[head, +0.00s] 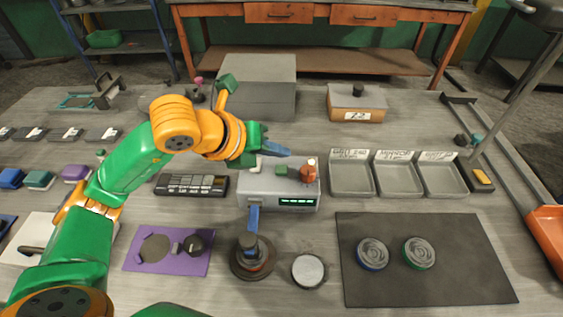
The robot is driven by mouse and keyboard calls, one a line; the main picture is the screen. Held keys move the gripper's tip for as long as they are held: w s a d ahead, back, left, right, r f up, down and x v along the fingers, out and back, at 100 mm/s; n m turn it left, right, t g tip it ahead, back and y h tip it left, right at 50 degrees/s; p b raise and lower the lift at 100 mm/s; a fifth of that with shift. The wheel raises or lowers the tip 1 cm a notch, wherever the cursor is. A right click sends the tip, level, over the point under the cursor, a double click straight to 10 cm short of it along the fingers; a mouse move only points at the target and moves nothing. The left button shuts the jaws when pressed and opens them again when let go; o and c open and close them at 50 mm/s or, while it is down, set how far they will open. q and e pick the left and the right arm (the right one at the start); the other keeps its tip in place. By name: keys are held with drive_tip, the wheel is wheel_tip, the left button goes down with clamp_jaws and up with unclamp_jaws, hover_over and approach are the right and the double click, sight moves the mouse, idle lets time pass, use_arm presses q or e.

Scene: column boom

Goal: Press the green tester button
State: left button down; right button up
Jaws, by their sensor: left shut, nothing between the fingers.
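The tester (262,200) is a grey box with a lit green display, standing near the middle of the bench. The green button (281,170) is a small green block on its top, between a pale part at the left and an orange-red knob (308,171) at the right. My left gripper (284,152) is shut and empty, its blue fingers pointing right. In the picture it sits just above the green button and looks apart from it; the height gap is hard to judge. My right gripper is not in view.
Three grey labelled trays (351,180) stand right of the tester. A dark mat (450,277) holds two round parts. A black keypad (191,185) lies left of the tester. A dark round stand (252,262) and a pale disc (308,270) are in front.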

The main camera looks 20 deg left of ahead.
sight(278, 172)
use_arm(q)
wheel_tip(278, 172, up, 3)
drive_tip(key=shift+r+p, duration=0.2)
drive_tip(key=shift+p, duration=0.85)
drive_tip(key=shift+f, duration=0.1)
